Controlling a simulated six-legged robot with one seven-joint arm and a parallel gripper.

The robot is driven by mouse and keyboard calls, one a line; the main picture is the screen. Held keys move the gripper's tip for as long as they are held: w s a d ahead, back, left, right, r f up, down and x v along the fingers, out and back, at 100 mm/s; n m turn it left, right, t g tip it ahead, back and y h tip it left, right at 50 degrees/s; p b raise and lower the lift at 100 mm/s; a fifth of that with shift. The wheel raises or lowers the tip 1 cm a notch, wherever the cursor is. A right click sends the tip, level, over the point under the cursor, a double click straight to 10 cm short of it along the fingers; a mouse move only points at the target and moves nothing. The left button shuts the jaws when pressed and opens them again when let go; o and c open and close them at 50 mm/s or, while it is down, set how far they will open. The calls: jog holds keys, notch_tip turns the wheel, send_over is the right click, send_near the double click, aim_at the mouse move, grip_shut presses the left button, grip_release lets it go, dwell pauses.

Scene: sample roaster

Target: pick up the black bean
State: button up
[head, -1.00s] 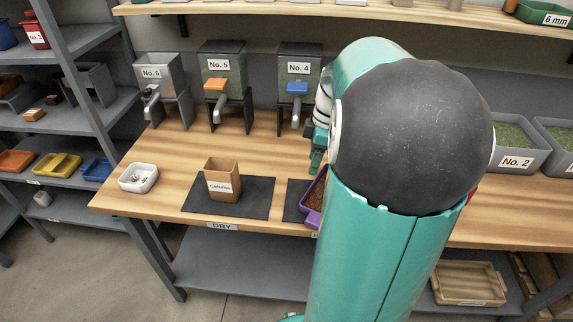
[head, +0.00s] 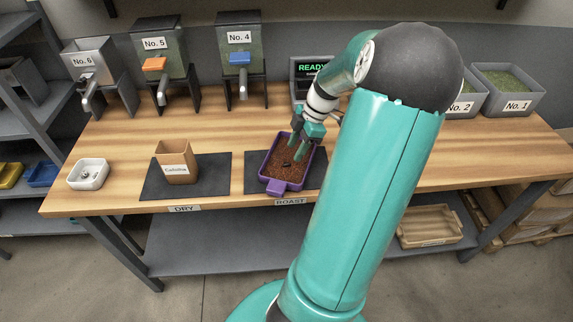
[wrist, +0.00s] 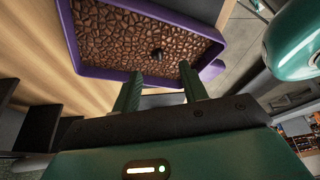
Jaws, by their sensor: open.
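The black bean (wrist: 157,54) lies on brown beans in the purple tray (wrist: 112,74), near the tray's middle in the wrist view. In the head view the purple tray (head: 275,187) sits on a dark mat at the ROAST label, and a small dark spot in it (head: 287,163) looks like the bean. My gripper (wrist: 160,82) is open and empty. Its two green fingers point toward the tray, with the bean ahead between their lines and apart from them. In the head view my gripper (head: 302,150) is over the tray's right part.
A brown box (head: 176,163) stands on the DRY mat, with a white bowl (head: 88,174) to its left. Dispensers (head: 240,60) and a READY screen (head: 312,68) stand behind. Grey bins (head: 508,92) stand back right. The table between tray and dispensers is clear.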

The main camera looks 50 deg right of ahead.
aim_at(288, 163)
jog(key=x, duration=0.5)
jog(key=shift+w+d+f, duration=0.1)
jog(key=shift+w+f, duration=0.1)
grip_shut()
